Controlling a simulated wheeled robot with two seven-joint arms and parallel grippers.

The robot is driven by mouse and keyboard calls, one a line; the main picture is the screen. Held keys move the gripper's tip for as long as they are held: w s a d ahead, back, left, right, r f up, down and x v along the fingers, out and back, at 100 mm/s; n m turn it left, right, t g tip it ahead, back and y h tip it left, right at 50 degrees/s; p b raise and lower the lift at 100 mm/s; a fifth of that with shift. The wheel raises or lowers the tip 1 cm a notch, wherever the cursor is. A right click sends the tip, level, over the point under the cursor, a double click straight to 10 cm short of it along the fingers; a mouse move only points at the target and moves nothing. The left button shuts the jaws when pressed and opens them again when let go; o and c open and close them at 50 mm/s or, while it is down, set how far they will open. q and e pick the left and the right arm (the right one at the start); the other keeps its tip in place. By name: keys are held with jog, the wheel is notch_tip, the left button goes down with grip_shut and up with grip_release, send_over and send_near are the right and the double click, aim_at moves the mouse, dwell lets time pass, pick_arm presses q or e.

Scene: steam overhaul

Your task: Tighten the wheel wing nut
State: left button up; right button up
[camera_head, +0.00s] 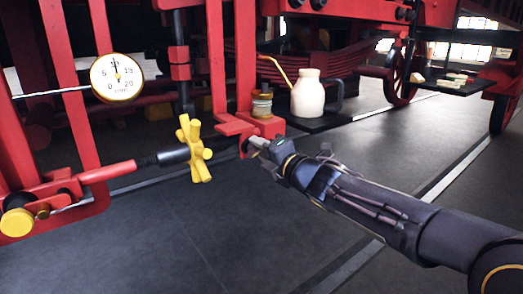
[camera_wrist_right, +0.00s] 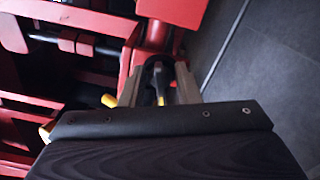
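A yellow wheel-like nut with several stubby arms (camera_head: 193,148) sits at the end of a dark cylinder and a red rod, left of centre in the head view. My right gripper (camera_head: 255,146) is to the right of it, apart from it, close against the lower part of a red bracket (camera_head: 232,125). In the right wrist view its two fingers (camera_wrist_right: 158,82) stand apart on either side of a small dark round part in front of the red frame. I cannot tell whether they touch it. Yellow pieces (camera_wrist_right: 109,101) show left of the fingers, partly hidden by the gripper body. My left gripper is not in view.
A round dial gauge (camera_head: 117,78) hangs at the upper left. A small jar (camera_head: 262,104) and a cream oil can (camera_head: 308,94) with a long spout stand behind my right gripper. Red frame bars fill the left. The dark floor (camera_head: 190,235) in front is clear.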

grip_shut()
